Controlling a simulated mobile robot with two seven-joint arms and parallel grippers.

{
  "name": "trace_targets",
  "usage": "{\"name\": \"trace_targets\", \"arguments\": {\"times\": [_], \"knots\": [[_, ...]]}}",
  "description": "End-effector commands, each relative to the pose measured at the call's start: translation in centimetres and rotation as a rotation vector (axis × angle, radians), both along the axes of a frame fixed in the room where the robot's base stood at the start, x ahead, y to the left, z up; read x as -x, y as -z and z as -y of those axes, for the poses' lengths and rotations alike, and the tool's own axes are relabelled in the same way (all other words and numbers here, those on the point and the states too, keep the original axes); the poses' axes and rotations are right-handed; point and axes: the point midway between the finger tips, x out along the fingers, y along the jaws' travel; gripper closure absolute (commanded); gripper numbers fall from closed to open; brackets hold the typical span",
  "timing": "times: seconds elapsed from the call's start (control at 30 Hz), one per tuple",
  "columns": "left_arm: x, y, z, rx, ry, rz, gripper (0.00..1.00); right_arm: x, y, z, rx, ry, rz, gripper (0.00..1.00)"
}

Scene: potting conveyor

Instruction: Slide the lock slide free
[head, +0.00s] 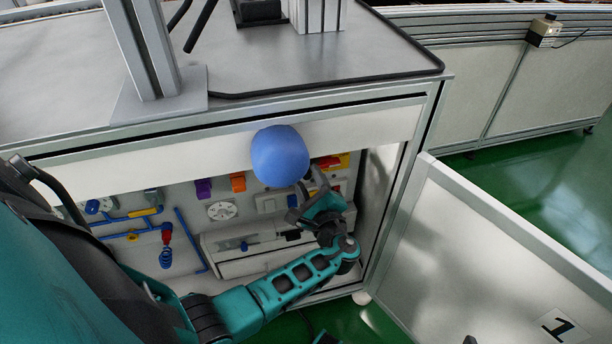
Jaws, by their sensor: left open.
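My left gripper (302,196) is open inside the front opening of the cabinet, at the right side of its inner panel. Its dark fingers point up and back, just below a smooth blue rounded shape (280,157). I cannot tell whether they touch it. A pale housing (240,262) low on the panel carries a small blue piece (244,246) on a thin bar, left of my wrist. I cannot tell for sure which part is the lock slide. The gripper and the blue shape hide part of the panel. My right gripper is not in view.
The panel also holds a purple block (203,189), an orange block (238,182), a round dial (221,210), blue pipes (130,217) and a red fitting with a coiled hose (166,235). An open white door (480,255) stands at the right. The tabletop edge (330,90) overhangs the opening.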

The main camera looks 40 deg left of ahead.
Motion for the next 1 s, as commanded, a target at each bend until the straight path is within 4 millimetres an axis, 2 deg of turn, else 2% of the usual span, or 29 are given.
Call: {"name": "trace_targets", "arguments": {"times": [0.43, 0.9, 1.0], "knots": [[0.07, 0.01, 0.16, 0.000, 0.000, 0.000, 0.52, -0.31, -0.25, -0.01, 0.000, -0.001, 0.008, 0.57], [0.06, 0.02, 0.14, 0.001, -0.001, 0.000, 0.97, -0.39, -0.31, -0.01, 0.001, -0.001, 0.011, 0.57], [0.06, 0.03, 0.13, 0.001, -0.001, 0.000, 1.00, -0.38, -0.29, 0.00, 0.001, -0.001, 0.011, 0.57]]}}
